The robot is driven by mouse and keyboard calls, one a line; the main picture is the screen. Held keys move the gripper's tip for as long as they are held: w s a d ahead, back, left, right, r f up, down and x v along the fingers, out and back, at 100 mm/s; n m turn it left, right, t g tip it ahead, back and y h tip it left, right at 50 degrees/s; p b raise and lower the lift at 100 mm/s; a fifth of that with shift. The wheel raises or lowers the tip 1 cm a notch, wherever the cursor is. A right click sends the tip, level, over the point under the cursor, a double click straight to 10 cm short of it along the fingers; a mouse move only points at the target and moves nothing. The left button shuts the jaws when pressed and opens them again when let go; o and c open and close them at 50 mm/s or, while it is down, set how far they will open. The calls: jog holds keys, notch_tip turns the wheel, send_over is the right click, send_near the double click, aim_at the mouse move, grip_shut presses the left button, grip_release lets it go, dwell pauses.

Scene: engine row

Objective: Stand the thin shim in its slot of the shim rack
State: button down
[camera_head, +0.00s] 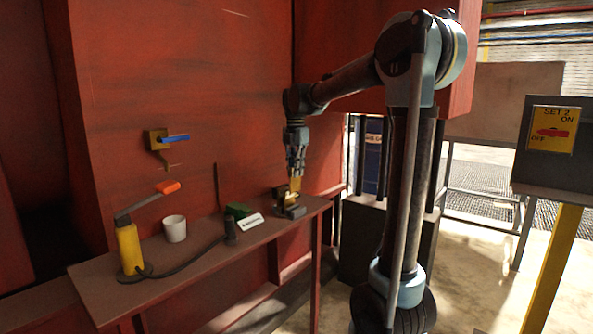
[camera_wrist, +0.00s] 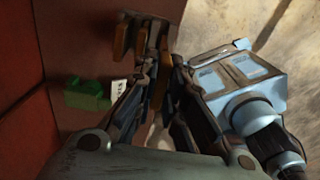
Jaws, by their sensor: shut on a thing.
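My gripper (camera_head: 296,170) points down over the right end of the bench and is shut on a thin brass-coloured shim (camera_head: 295,185). The shim hangs below the fingertips, just above or in the shim rack (camera_head: 292,211), a small dark block with brass-coloured pieces. I cannot tell whether the shim is inside a slot. In the wrist view my gripper (camera_wrist: 158,75) covers much of the rack, and brass-coloured pieces (camera_wrist: 122,40) show beyond the fingertips. The slot itself is hidden.
On the bench (camera_head: 190,262) stand a green block (camera_head: 237,209), a white label (camera_head: 251,221), a dark cylinder with a hose (camera_head: 231,232), a white cup (camera_head: 175,228) and a yellow pump (camera_head: 129,248) with an orange-tipped handle. A red wall (camera_head: 245,100) rises close behind.

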aim_at(296, 182)
jog(key=shift+f, duration=2.65)
jog(key=shift+d+f, duration=0.1)
jog(key=shift+f, duration=1.75)
jog(key=c, duration=1.6)
grip_release()
notch_tip(296, 182, up, 12)
jog(key=shift+f, duration=0.1)
jog(key=shift+d, duration=0.1)
